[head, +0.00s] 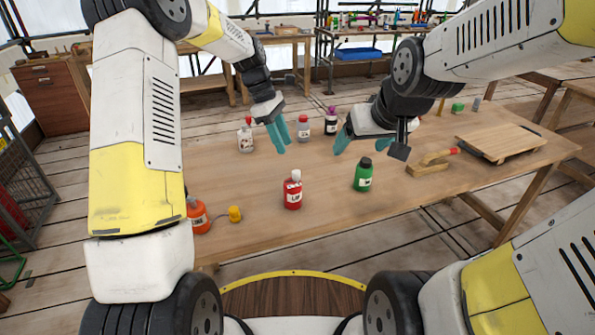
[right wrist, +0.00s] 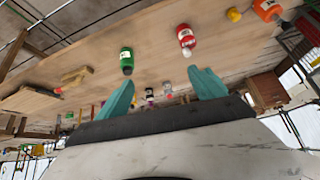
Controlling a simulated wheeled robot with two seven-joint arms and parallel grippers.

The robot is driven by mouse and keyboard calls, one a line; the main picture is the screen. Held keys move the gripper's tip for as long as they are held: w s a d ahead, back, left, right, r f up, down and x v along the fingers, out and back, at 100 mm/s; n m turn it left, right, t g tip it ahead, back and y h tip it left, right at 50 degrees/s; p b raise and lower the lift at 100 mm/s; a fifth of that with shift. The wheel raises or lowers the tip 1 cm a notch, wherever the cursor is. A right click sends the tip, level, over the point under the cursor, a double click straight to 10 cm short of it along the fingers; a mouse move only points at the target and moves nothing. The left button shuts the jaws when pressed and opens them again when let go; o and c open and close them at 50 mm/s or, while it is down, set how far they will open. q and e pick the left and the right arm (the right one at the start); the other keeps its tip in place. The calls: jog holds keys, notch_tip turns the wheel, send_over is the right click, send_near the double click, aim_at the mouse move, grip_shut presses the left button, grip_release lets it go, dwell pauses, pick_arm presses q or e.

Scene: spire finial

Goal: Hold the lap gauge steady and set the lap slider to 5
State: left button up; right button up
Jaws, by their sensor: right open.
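No object can be surely identified as the lap gauge or its slider, and no scale or number is legible. A small wooden piece with a raised bar and red tip (head: 428,167) lies on the workbench at the right; it also shows at the left of the right wrist view (right wrist: 77,76). My left gripper (head: 278,136) is over the back of the bench, its teal fingers apart and empty. My right gripper (head: 357,138) is open and empty above the bench, left of the wooden piece. Its teal fingers also show in the right wrist view (right wrist: 162,95).
On the workbench (head: 330,215) stand a green bottle (head: 363,175), a red bottle (head: 292,190), an orange bottle (head: 197,215), a yellow piece (head: 235,214) and several bottles at the back. A wooden board (head: 500,143) lies at the right. The front middle has free room.

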jog(key=w+a+f+n, duration=0.1)
jog(key=w+f+n, duration=0.1)
jog(key=w+f, duration=0.5)
jog(key=n+t+y, duration=0.2)
jog(key=y, duration=0.2)
send_near(298, 192)
jog(key=w+f, duration=0.4)
jog(key=w, duration=0.1)
jog(key=shift+d+f, duration=0.3)
jog(key=shift+d, duration=0.1)
jog(key=a, duration=0.1)
jog(key=a+f+t, duration=0.1)
jog(key=a+t, duration=0.1)
jog(key=shift+a+f+y, duration=0.1)
jog(key=shift+f+y, duration=0.2)
jog(key=shift+y, duration=0.1)
jog(key=shift+w+a+r+t, duration=0.15)
jog(key=shift+a+r+t, duration=0.15)
jog(key=shift+a, duration=0.15)
jog(key=shift+w+a+f, duration=0.1)
jog(key=shift+w+a, duration=0.1)
jog(key=shift+w, duration=0.05)
jog(key=shift+y, duration=0.3)
jog(key=shift+x, duration=3.6)
